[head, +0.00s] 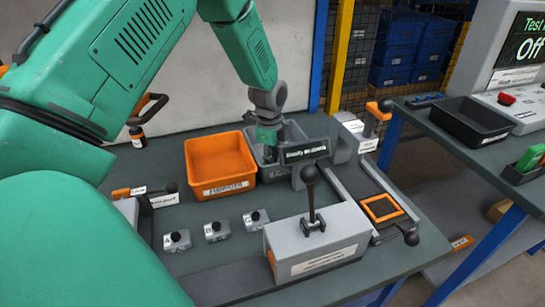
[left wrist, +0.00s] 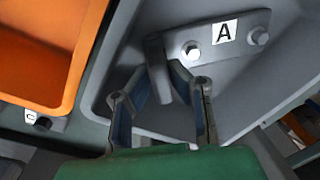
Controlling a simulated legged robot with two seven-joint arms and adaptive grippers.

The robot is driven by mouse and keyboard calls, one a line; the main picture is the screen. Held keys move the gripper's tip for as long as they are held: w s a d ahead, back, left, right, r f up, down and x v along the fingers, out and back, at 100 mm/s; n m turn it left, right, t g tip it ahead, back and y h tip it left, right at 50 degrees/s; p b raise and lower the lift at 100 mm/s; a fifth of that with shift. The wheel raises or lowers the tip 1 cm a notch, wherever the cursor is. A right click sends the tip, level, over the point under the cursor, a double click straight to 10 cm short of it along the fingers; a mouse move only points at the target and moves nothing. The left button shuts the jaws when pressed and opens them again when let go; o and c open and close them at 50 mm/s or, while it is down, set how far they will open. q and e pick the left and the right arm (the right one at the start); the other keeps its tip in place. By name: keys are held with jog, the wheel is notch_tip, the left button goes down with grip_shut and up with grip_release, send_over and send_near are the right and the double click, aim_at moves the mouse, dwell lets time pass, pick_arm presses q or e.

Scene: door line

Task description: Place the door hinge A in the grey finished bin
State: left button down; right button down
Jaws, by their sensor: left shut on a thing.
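The door hinge A is a grey plate with two round bolts and a white "A" label; it shows in the left wrist view (left wrist: 195,35). My left gripper (left wrist: 167,78) is shut on the hinge's narrow grey part. In the head view my left gripper (head: 268,148) reaches down into the grey bin (head: 296,128), behind the dark sign on its front. The bin's grey wall also shows in the left wrist view (left wrist: 105,60). The hinge is over or inside the bin; I cannot tell whether it touches the floor. My right gripper is not in view.
An orange bin (head: 219,165) stands directly left of the grey bin. Several small grey labelled parts (head: 215,231) sit on the bench in front. A grey lever box (head: 315,243) and a fixture with an orange frame (head: 382,208) stand front right. A black tray (head: 470,122) lies on another bench.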

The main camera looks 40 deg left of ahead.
pick_arm(q)
jog(key=shift+a, duration=0.15)
jog(key=c, duration=1.5)
grip_release()
jog(key=shift+a+f, duration=0.15)
jog(key=shift+a, duration=0.05)
jog(key=shift+d+r, duration=0.15)
jog(key=shift+r, duration=0.35)
notch_tip(320, 180, up, 11)
jog(key=s+p, duration=0.1)
jog(key=shift+d+r, duration=0.15)
